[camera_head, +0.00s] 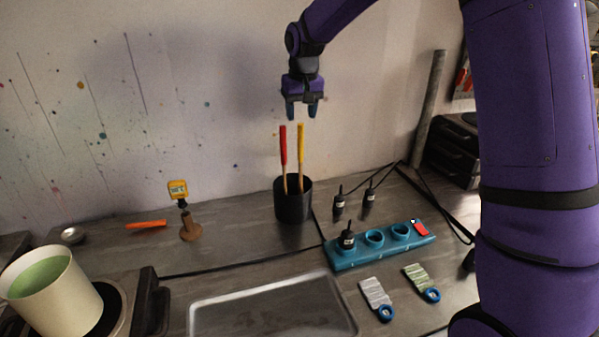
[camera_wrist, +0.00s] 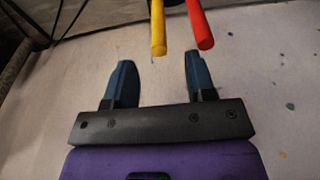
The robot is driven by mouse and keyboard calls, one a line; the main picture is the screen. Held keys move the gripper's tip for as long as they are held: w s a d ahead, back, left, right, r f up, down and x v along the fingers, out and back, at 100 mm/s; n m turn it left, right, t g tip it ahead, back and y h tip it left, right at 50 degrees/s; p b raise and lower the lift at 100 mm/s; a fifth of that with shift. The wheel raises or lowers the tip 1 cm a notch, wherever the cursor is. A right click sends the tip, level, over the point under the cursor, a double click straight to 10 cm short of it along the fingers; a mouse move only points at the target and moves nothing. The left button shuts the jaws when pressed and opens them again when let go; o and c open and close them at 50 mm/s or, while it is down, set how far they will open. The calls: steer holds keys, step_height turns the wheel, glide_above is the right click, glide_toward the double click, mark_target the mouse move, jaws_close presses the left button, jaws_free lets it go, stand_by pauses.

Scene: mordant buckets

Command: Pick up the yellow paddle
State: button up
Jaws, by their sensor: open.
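The yellow paddle (camera_head: 301,150) stands in a black cup (camera_head: 293,207) beside a red paddle (camera_head: 283,147). Both have coloured upper handles and paler wooden lower shafts; their lower ends are hidden in the cup. My gripper (camera_head: 301,110) is open and empty, pointing down above the two handles, with a small gap to their tops in the head view. In the wrist view, the yellow paddle's end (camera_wrist: 158,48) appears between my two blue fingertips (camera_wrist: 158,65), and the red paddle's end (camera_wrist: 204,42) appears just beyond the right fingertip.
A blue socket strip (camera_head: 378,247) with black plugs lies right of the cup. A metal tray (camera_head: 196,318) is in front. A yellow gauge on a wooden stand (camera_head: 190,230) and a pot with green liquid (camera_head: 60,300) are on the left. The wall is close behind.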

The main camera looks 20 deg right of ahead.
glide_above(301, 160)
steer(key=w, duration=0.1)
steer(key=shift+d+f, duration=0.1)
steer(key=shift+f, duration=3.8)
steer(key=shift+c, duration=0.2)
jaws_close()
